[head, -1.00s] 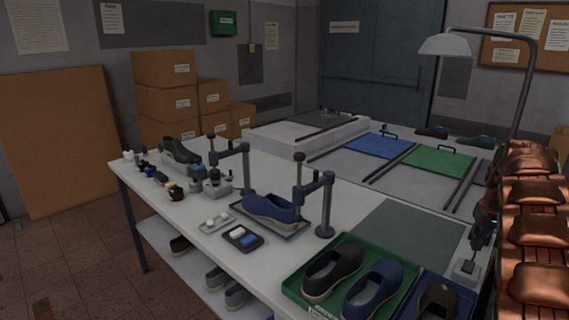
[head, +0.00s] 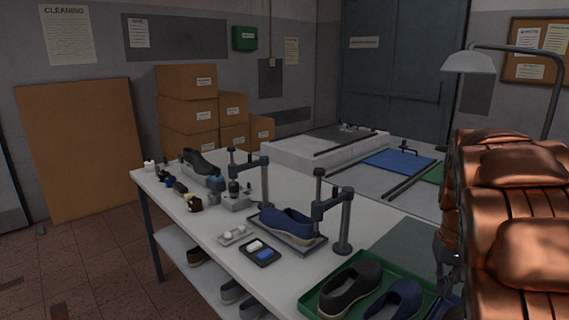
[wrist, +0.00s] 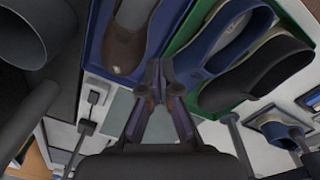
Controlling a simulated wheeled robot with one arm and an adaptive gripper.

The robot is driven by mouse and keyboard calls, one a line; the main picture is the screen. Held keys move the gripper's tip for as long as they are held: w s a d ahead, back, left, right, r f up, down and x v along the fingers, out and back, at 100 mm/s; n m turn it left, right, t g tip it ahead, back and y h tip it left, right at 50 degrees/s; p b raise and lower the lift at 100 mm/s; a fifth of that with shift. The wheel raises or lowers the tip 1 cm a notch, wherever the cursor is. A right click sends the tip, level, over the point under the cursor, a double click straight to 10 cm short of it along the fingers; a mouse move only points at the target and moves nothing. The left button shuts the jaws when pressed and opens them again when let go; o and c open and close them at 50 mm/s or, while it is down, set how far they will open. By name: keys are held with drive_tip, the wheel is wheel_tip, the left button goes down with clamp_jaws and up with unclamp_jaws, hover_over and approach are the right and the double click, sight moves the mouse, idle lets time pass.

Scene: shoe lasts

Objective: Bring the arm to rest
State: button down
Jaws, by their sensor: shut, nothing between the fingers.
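My gripper (wrist: 158,78) shows in the wrist view with its two dark fingers together at the tips and nothing between them. It appears over the bench near the shoe trays, apart from the shoes as far as I can tell. A brown shoe (wrist: 125,45) in a blue tray (wrist: 97,40) lies beyond the fingertips. A blue shoe (wrist: 215,50) and a black shoe (wrist: 255,75) in a green tray lie to the right. In the head view my copper-coloured arm (head: 530,210) fills the right side; the gripper is hidden there.
The white workbench (head: 190,215) carries a blue shoe (head: 288,224) on a dark tray between clamp stands (head: 343,220). The green tray (head: 310,300) holds black and blue shoes. A lamp (head: 468,62) stands behind my arm. Boxes (head: 187,110) are stacked by the wall.

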drive_tip(key=s+a+f+n+g, duration=0.1)
drive_tip(key=s+a+f+n, duration=0.1)
drive_tip(key=s+a, duration=0.7)
drive_tip(key=s+a+f+n, duration=0.2)
drive_tip(key=s+a+f, duration=0.2)
drive_tip(key=s+a, duration=0.6)
drive_tip(key=shift+s+a+f+g+y, duration=0.2)
drive_tip(key=shift+s+a+g+y, duration=0.15)
drive_tip(key=shift+s, duration=2.45)
